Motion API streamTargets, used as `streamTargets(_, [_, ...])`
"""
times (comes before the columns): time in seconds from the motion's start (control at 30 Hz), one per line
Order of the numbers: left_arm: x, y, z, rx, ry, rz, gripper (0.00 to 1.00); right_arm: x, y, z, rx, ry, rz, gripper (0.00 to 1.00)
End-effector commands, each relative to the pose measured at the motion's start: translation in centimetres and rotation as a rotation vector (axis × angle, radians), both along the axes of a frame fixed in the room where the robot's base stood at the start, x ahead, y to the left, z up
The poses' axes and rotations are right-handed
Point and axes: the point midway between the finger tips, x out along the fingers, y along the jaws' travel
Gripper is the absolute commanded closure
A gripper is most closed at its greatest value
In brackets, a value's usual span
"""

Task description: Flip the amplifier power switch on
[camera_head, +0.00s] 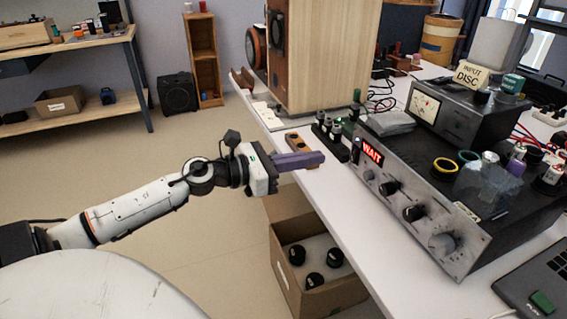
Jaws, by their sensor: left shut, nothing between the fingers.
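The amplifier (468,238) is a dark box with a silver front panel on the white table at the right. Its panel carries several black knobs and a larger silver knob (445,243). A red lit "WAIT" sign (372,153) shows at the panel's left end. A small dark upright part (356,150) beside the sign may be the power switch; its position is too small to tell. My left gripper (322,158), with purple fingers, is shut and empty, near the table's left edge. It is left of the amplifier and apart from it. My right gripper is not in view.
A wooden speaker cabinet (335,55) stands behind on the table (345,205). A meter unit (425,104), jars and tape rolls sit on the amplifier. A cardboard box (290,275) is below the table edge. A laptop (540,275) lies front right.

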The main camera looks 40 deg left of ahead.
Motion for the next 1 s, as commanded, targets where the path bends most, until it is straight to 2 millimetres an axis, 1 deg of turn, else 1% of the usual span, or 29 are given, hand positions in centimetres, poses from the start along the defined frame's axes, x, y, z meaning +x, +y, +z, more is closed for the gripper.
streamTargets(0.03, [-0.9,0.3,-0.2,0.001,0.005,0.000,1.00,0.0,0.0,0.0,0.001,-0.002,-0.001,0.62])
streamTargets(0.2, [-3.2,1.4,0.1,0.001,0.004,0.000,1.00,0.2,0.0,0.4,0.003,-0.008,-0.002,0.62])
streamTargets(0.4, [-4.7,2.1,0.4,0.000,0.003,-0.001,1.00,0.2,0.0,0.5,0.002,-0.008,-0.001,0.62])
streamTargets(0.53, [-5.0,2.3,0.5,0.003,0.001,-0.002,1.00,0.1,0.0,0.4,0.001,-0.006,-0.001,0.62])
streamTargets(1.0, [-5.0,2.3,0.4,0.003,0.002,-0.002,1.00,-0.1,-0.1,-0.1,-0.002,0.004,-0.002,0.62])
